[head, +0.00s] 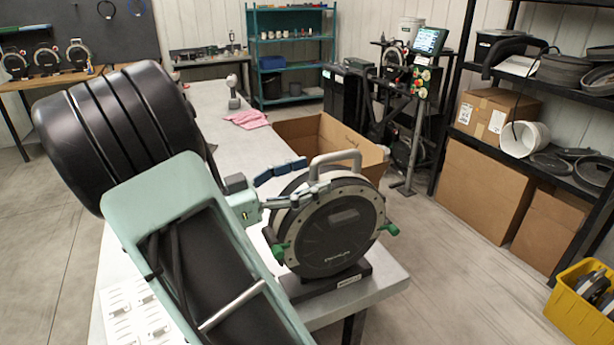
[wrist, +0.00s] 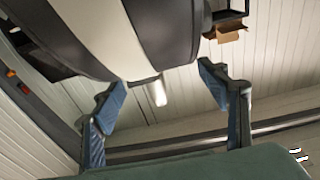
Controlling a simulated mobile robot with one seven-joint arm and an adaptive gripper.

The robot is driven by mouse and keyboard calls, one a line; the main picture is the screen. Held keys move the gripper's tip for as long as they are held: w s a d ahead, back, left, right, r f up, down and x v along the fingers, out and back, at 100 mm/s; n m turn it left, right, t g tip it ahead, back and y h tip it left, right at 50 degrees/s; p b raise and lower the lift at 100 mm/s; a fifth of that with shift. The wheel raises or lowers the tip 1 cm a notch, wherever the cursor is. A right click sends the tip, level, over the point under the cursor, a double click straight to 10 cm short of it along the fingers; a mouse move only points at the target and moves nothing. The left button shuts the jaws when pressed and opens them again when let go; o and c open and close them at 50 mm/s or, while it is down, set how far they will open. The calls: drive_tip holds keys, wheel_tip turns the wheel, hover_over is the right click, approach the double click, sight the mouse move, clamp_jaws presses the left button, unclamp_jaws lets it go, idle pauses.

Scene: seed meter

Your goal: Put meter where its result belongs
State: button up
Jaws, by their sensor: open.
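The seed meter (head: 335,235), a round dark disc with a pale grey top handle (head: 336,157) and green knobs, stands upright on a black stand (head: 330,283) at the near end of the grey table. My gripper (head: 314,176) is open, its blue fingers at the left of the handle, near the meter's top. I cannot tell whether a finger touches the handle.
A test stand with a screen (head: 430,41) holds a similar meter (head: 393,55) at the back. Several meters sit on a wooden bench at far left. A yellow bin (head: 577,318) holds meter parts at lower right. An open cardboard box (head: 300,129) stands behind the table.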

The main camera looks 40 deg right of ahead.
drive_tip(key=b+v, duration=0.1)
drive_tip(key=v, duration=1.1)
drive_tip(key=shift+b, duration=0.4)
